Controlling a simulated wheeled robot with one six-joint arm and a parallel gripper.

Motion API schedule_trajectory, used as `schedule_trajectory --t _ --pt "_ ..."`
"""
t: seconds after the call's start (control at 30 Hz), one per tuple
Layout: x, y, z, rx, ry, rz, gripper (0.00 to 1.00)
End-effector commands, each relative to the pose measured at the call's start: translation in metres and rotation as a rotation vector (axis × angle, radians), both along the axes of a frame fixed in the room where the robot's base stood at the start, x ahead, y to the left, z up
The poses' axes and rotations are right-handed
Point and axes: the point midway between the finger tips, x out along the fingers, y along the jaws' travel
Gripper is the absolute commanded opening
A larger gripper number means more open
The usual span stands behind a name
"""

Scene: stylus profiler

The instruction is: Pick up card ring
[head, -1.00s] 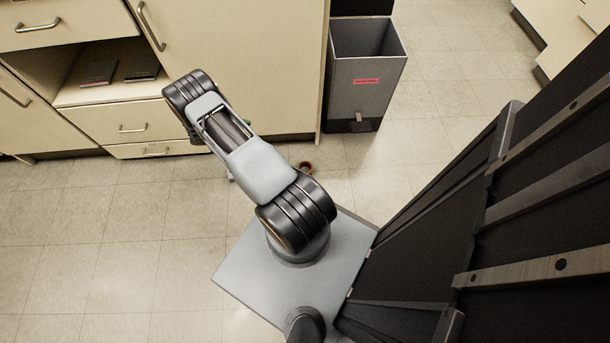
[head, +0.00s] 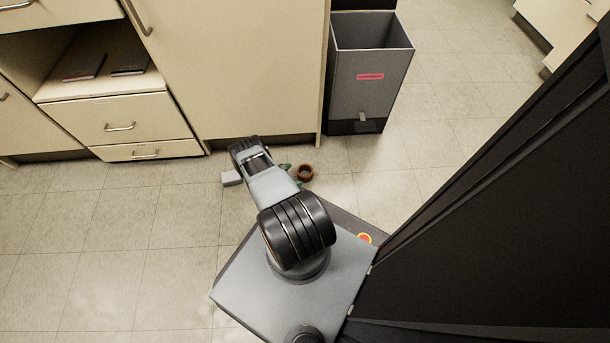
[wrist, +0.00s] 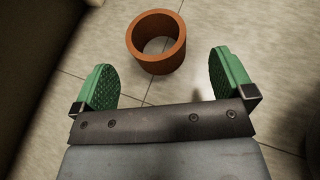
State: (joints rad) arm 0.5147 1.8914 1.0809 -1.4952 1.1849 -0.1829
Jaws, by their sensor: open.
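The card ring is a short reddish-brown tube. It stands on the tiled floor in the head view (head: 305,173), just right of my arm's end. In the wrist view the card ring (wrist: 157,62) lies beyond the fingertips, roughly centred between them, its open top showing floor inside. My gripper (wrist: 162,80) is open, with two green textured finger pads on either side and nothing between them. The pads and ring look apart. In the head view my gripper is mostly hidden behind my arm, with a bit of green showing beside the ring.
A grey bin (head: 370,85) with a pink label stands on the floor behind and right of the ring. A beige cabinet (head: 230,70) rises behind my arm. The tiled floor (head: 120,230) at left is clear. A large dark panel fills the right side.

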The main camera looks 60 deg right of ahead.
Motion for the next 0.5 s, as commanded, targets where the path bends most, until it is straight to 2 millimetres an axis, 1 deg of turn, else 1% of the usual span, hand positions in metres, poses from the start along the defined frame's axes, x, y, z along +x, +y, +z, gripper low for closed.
schedule_trajectory --t 0.1,0.27,0.37,0.5 --pt "-0.005 -0.009 -0.005 0.0 0.0 -0.001 1.0" --pt "-0.008 -0.015 -0.008 0.0 0.0 0.0 1.0" --pt "-0.012 -0.024 -0.013 0.0 0.0 -0.003 1.0" --pt "-0.018 -0.042 -0.021 0.0 -0.001 -0.004 1.0"
